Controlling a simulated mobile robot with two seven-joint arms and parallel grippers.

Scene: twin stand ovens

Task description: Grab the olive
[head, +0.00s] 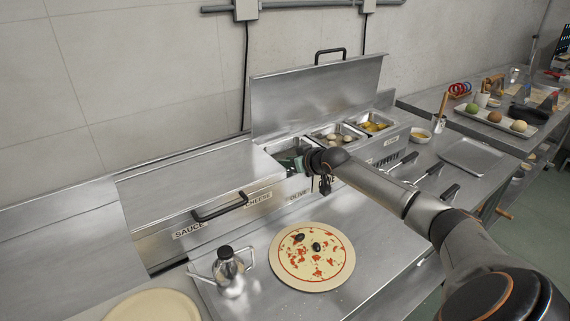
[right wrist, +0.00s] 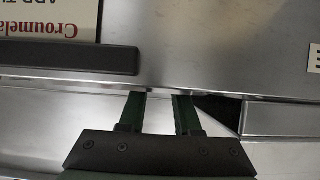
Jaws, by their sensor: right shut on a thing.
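My right gripper (head: 290,161) reaches into the open metal bin (head: 273,151) behind the OLIVE label (head: 298,195). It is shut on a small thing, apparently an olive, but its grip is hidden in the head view. In the right wrist view the green fingers (right wrist: 159,98) stand a little apart, their tips at a metal edge, and no olive shows between them. Two black olives (head: 300,237) lie on the pizza (head: 318,274) on the counter. My left gripper is not in view.
The raised lid (head: 318,95) stands behind the bins. A closed lid with a black handle (head: 219,206) covers the bins at left. An oil bottle (head: 228,268) stands beside the pizza. Pans with black handles (head: 405,163) are at right.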

